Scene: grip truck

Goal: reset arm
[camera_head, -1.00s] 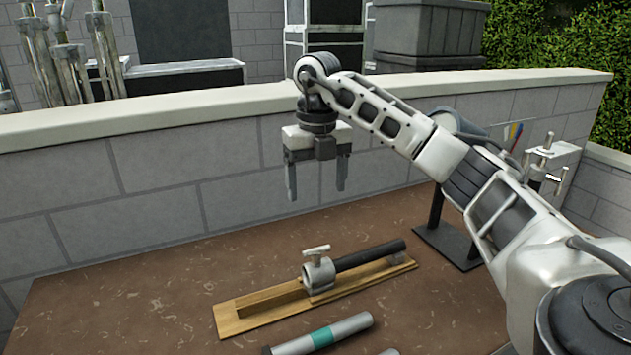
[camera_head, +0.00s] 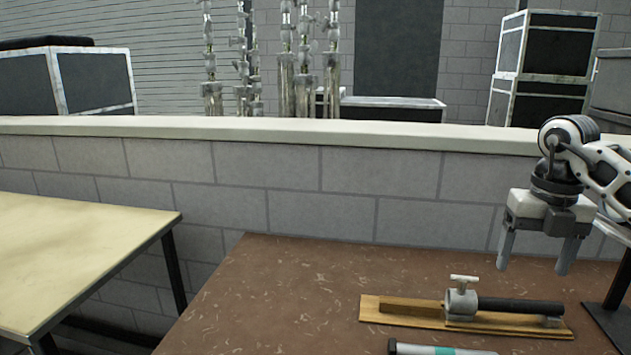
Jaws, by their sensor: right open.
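My right gripper (camera_head: 535,264) shows at the right edge of the head view, with its arm coming in from the right. It points down with its two fingers apart, and nothing is between them. It hangs in front of the block wall, above the brown table (camera_head: 270,290). My left gripper is out of view. A grey clamp (camera_head: 460,300) with a T-shaped handle sits on a wooden board (camera_head: 400,312) below the right gripper, with a black rod (camera_head: 520,305) running to the right from it.
A grey tube with a teal band (camera_head: 435,350) lies at the front edge of the picture. A pale table (camera_head: 80,250) stands at left, with a gap before the brown table. A low block wall (camera_head: 320,185) runs behind both. A dark stand (camera_head: 612,325) is at far right.

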